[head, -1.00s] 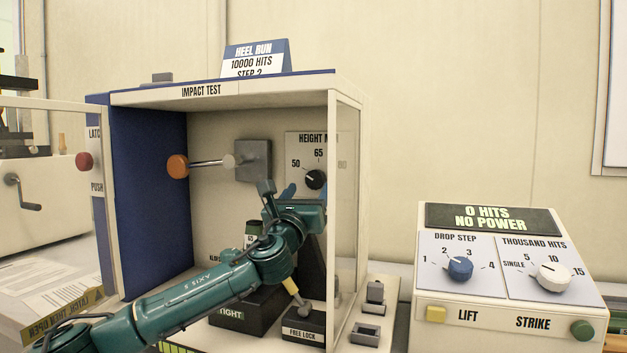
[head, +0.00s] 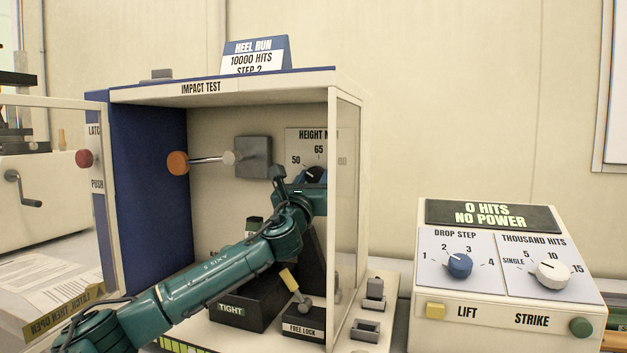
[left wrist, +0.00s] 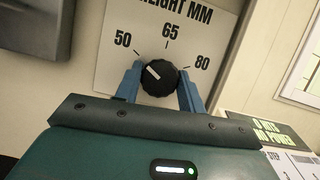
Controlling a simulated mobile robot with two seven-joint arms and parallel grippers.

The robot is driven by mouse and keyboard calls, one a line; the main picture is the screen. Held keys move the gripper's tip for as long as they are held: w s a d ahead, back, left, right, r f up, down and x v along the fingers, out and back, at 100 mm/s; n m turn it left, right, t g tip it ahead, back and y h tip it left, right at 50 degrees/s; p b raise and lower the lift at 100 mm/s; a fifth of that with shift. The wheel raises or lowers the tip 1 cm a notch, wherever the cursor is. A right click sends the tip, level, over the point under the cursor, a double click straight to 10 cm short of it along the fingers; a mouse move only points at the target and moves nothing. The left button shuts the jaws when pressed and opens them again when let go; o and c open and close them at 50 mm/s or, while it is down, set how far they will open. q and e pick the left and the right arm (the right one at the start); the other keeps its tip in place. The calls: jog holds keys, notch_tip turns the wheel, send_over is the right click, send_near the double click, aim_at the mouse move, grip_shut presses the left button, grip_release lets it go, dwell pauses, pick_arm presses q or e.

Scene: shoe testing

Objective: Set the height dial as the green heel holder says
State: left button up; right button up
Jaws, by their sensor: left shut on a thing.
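The height dial is a black ribbed knob (left wrist: 159,77) with a white pointer mark, on a white plate marked 50, 65 and 80. Its pointer is to the upper left, on the 50 side. It also shows in the head view (head: 315,174), partly behind my gripper. My left gripper (left wrist: 160,84) has its blue fingers on both sides of the knob and is shut on it. In the head view my left gripper (head: 298,182) reaches into the impact test cabinet. A small green-and-white piece (head: 254,226) stands behind my arm, mostly hidden; I cannot read it. My right gripper is out of view.
The cabinet's clear right pane (head: 346,215) is close beside my gripper. A hammer with an orange end (head: 178,163) juts from a grey block. Below are a black block labelled TIGHT (head: 262,300) and a FREE/LOCK lever (head: 296,290). A control box (head: 512,316) stands at right.

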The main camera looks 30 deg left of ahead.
pick_arm(q)
jog(key=c, duration=0.4)
